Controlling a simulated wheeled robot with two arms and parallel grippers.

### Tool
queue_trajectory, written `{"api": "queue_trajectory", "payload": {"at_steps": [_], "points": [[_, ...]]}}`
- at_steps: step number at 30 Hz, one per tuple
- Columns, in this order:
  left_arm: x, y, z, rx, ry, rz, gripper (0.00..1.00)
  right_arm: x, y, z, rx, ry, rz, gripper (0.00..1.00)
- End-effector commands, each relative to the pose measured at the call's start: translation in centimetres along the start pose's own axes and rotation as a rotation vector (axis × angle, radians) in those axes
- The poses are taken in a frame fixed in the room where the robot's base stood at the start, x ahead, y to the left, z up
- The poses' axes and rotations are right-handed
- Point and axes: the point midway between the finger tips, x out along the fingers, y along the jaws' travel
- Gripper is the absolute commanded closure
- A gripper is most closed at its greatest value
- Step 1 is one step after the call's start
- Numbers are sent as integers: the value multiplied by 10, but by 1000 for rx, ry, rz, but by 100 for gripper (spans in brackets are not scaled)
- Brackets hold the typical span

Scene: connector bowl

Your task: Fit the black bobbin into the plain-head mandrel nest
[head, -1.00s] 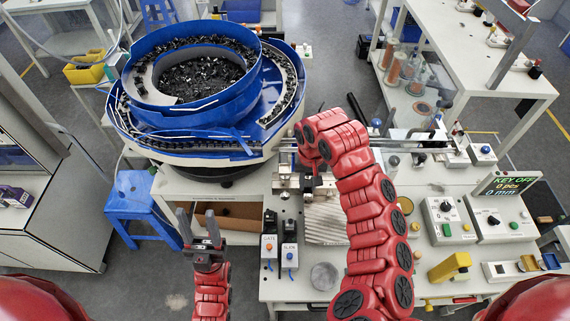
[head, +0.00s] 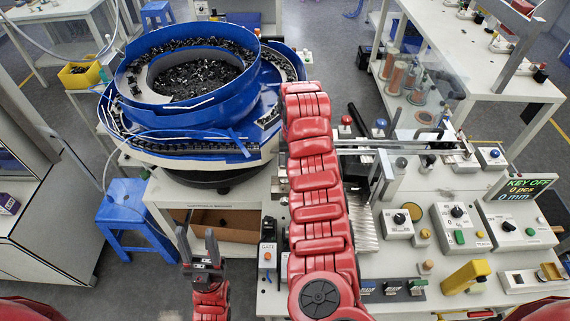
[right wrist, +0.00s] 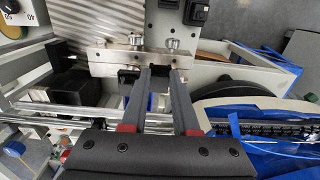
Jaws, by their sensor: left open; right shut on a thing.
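My right gripper (right wrist: 165,73) has its two dark fingers a small gap apart at a steel block (right wrist: 110,58) with two bolts on top. A small dark piece shows between the fingertips, taken as the black bobbin, mostly hidden by the fingers. Another black part (right wrist: 128,78) is just left of the tips. I cannot make out the plain-head mandrel nest or whether the bobbin touches it. In the head view my right arm covers its gripper and the spot below it. My left gripper (head: 198,236) is open, empty and upright, left of the bench's front part.
A blue bowl feeder (head: 190,75) full of black parts stands at the back left. Steel rails (head: 400,147) cross the bench, with control boxes (head: 460,222) to the right. A ribbed plate (head: 362,218) lies beside my right arm. A blue stool (head: 135,215) is at left.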

Motion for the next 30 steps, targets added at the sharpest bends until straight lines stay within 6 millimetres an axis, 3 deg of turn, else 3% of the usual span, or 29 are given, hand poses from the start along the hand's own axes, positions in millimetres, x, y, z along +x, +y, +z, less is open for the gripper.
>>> {"api": "queue_trajectory", "payload": {"at_steps": [9,25,27,30], "points": [[-1,0,0,0,0,0,50,5,-14,-25,6,-7,-6,100],[-4,0,1,0,0,0,50,6,-25,-46,0,-4,2,100],[14,-1,-2,0,0,0,50,18,-26,-43,-1,-10,3,100],[14,-1,-2,0,0,0,50,32,-25,-44,2,-8,2,100]]}}
